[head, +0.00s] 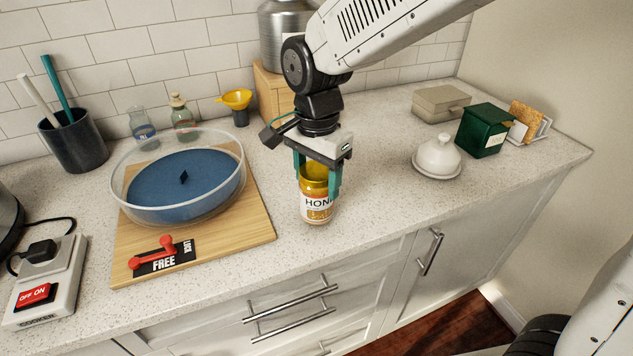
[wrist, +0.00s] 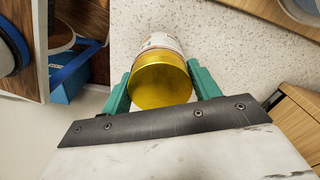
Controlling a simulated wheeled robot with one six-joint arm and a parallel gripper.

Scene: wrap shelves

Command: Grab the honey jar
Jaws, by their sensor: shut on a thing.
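The honey jar (head: 318,207) stands upright on the speckled counter, with a gold lid and a white label reading "HON". My gripper (head: 318,180) comes down on it from above, with its green fingers on either side of the jar's upper part. In the wrist view the gold lid of the honey jar (wrist: 160,82) sits between the two green fingers of my gripper (wrist: 162,88), which are shut on it. I cannot tell whether the jar's base is clear of the counter.
A wooden board (head: 245,233) with a blue-filled glass dish (head: 185,185) lies left of the jar. A white butter dish (head: 437,157), green box (head: 483,130) and grey box (head: 440,103) stand to the right. A wooden box (head: 270,95) is behind. The counter's front edge is close.

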